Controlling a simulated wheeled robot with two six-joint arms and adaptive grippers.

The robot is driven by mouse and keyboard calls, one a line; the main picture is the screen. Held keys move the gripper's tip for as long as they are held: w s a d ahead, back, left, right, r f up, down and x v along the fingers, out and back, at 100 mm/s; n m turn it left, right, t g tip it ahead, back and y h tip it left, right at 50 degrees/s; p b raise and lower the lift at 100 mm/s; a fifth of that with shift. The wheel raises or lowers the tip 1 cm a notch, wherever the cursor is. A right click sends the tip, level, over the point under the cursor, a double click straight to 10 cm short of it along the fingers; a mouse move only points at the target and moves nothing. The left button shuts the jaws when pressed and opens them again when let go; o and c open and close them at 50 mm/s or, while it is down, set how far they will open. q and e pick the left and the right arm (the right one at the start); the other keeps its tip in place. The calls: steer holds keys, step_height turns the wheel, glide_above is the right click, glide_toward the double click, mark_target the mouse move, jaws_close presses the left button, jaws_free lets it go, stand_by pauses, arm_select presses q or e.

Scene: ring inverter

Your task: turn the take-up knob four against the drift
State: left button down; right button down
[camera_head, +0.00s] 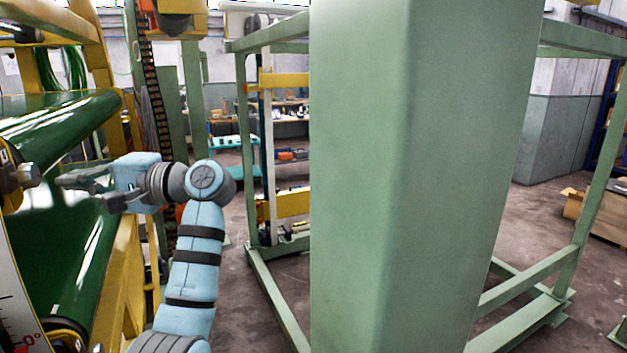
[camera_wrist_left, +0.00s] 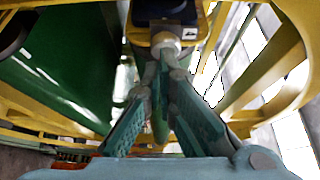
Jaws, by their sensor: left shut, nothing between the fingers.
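My left gripper (camera_head: 68,183) reaches left toward the green roller machine in the head view. In the left wrist view its fingers (camera_wrist_left: 167,62) converge to closed tips with nothing between them. Just beyond the tips is a round pale metal knob-like part (camera_wrist_left: 166,43) under a dark block on a yellow frame. I cannot tell whether the tips touch it. In the head view a grey and yellow knob-like fitting (camera_head: 20,176) is at the left edge, left of the fingertips and apart in the picture. I cannot tell which part is take-up knob four. My right gripper is not in view.
Green rollers (camera_head: 60,125) and a yellow frame (camera_head: 122,275) stand close around my left arm. A white scale plate (camera_head: 14,310) is at lower left. A wide green column (camera_head: 410,180) blocks the centre. Bare floor (camera_head: 545,225) shows at right.

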mark_target(38, 180)
arm_select(q)
steer(key=s+a, duration=0.2)
steer(key=a, duration=0.1)
steer(key=s+a+r+b, duration=0.1)
steer(key=a, duration=0.1)
steer(key=shift+a+r, duration=0.1)
steer(key=shift+a, duration=0.15)
steer(key=shift+d+r, duration=0.1)
steer(key=shift+w, duration=0.3)
stand_by(0.8)
steer(key=shift+f, duration=0.2)
steer(key=shift+f+b, duration=0.3)
steer(key=shift+b, duration=0.7)
